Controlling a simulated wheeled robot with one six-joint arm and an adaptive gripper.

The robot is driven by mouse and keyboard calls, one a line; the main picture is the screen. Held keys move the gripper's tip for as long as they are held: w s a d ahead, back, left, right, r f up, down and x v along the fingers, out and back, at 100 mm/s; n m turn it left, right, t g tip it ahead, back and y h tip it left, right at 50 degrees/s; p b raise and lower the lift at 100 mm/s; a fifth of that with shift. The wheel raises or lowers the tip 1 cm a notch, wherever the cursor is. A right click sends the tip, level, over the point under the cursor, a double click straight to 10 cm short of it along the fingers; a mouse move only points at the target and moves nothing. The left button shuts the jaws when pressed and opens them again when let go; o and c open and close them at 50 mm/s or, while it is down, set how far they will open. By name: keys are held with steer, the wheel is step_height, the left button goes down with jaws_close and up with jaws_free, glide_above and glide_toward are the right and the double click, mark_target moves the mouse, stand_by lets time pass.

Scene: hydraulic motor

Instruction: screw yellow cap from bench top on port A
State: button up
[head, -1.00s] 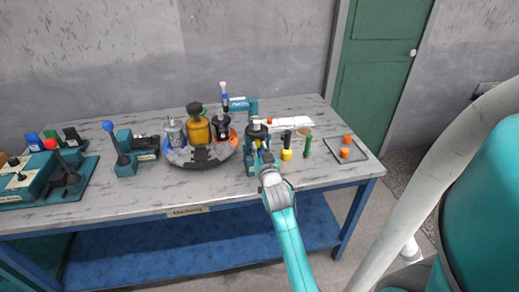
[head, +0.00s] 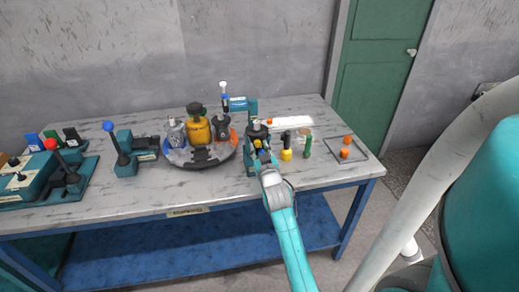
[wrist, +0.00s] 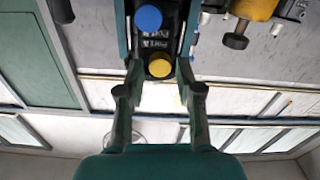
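The motor (head: 256,131) stands in a teal fixture on the bench, right of the round tray. In the wrist view its dark face (wrist: 158,42) carries a yellow cap (wrist: 160,68) and a blue cap (wrist: 148,18). Small print between them is too blurred to read. My gripper (wrist: 159,72) is open, one finger on each side of the yellow cap, with a gap to it on both sides. In the head view my gripper (head: 264,162) is at the front of the motor and hides part of it. Whether the yellow cap is fully seated cannot be told.
Right of the motor stand a black-and-yellow item (head: 286,150) and a green item (head: 307,146). Orange caps (head: 345,153) lie in a thin frame at the right end. The round tray (head: 176,158) holds several canisters. A blue-knobbed lever unit (head: 125,160) stands farther left.

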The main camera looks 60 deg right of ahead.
steer(key=n, duration=0.7)
stand_by(0.5)
jaws_close()
steer(key=m, duration=0.3)
steer(key=shift+m, duration=1.4)
